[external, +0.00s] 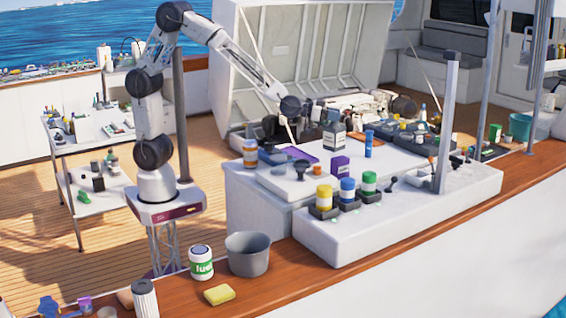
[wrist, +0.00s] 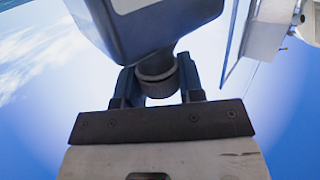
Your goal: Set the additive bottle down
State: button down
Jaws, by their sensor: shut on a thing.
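The additive bottle (external: 334,140) is dark grey with a pale label and looks upright in the external view. My gripper (wrist: 160,88) is shut on that narrow end. In the external view my gripper (external: 322,112) is small and partly lost against the dark engine parts. I cannot tell whether the bottle's base touches a surface.
A purple mat (external: 299,154), a purple box (external: 340,166) and a blue can (external: 368,144) are close to the bottle. Yellow, blue and green-lidded jars (external: 347,190) stand in front. The raised hatch (external: 300,60) and dark engine parts lie behind. Parts of the white counter are bare.

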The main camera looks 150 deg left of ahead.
jog(key=s+a+n+g+y, duration=0.2)
jog(key=s+a+g, duration=0.1)
jog(key=s+a, duration=1.1)
notch_tip(320, 180, down, 6)
jog(key=w+a, duration=0.1)
jog(key=a, duration=0.1)
jog(key=shift+w+a+r, duration=0.15)
jog(key=shift+a+r, duration=0.05)
jog(key=shift+r, duration=0.05)
jog(key=shift+f, duration=2.1)
jog(key=shift+f, duration=1.9)
jog(key=c, duration=0.7)
grip_release()
jog(key=shift+f, duration=0.15)
jog(key=shift+c, duration=0.2)
